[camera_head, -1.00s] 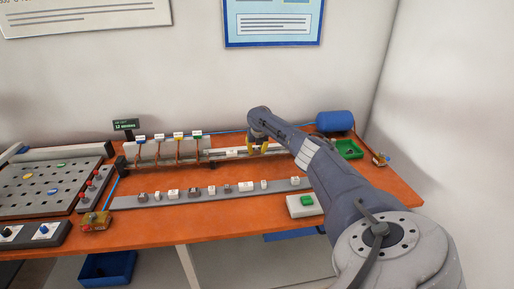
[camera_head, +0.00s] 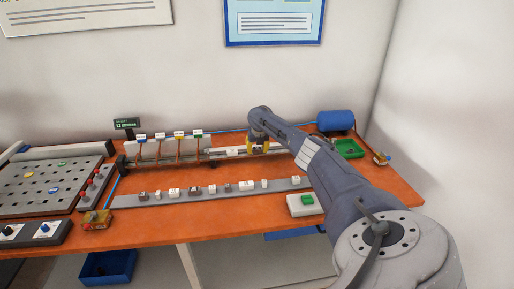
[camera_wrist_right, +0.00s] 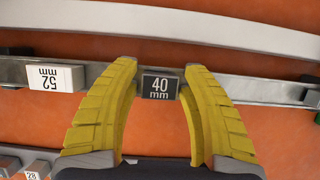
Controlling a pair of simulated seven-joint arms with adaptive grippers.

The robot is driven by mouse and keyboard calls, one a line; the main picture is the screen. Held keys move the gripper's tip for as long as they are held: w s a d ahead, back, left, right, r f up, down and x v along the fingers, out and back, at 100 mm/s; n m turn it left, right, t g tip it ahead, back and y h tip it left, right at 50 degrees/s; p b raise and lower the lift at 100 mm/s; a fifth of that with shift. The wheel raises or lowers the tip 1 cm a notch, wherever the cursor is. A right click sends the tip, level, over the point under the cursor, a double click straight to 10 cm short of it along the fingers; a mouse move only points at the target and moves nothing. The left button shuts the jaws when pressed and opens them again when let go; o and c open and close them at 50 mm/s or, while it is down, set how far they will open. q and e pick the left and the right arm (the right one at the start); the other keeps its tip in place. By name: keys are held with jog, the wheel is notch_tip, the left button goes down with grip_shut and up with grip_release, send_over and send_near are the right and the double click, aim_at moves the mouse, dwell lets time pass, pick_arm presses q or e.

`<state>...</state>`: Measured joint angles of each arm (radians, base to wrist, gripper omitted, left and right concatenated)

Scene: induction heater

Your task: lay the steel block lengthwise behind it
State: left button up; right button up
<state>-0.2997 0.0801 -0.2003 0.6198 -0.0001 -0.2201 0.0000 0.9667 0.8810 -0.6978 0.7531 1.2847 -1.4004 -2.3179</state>
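My right gripper (camera_head: 258,148) has yellow fingers and is over the channel at the back of the table. In the right wrist view its fingertips (camera_wrist_right: 160,75) lie close against both sides of a dark steel block marked 40 mm (camera_wrist_right: 160,87). The gripper looks shut on this block. The block is in line with the metal channel (camera_wrist_right: 265,90). A steel block with a white 52 mm label (camera_wrist_right: 48,77) lies to its left in the same line, a short distance away. It shows as a pale piece left of the gripper in the head view (camera_head: 230,152). My left gripper is not in view.
Several blocks stand on a grey strip (camera_head: 125,202) along the front. Coil stations with coloured labels (camera_head: 179,135) stand left of the gripper. A blue cylinder (camera_head: 335,121) and green tray (camera_head: 349,149) are at right. A white box with a green button (camera_head: 306,200) is at front right.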

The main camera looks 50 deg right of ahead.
jog(key=shift+o, duration=1.3)
jog(key=v, duration=1.2)
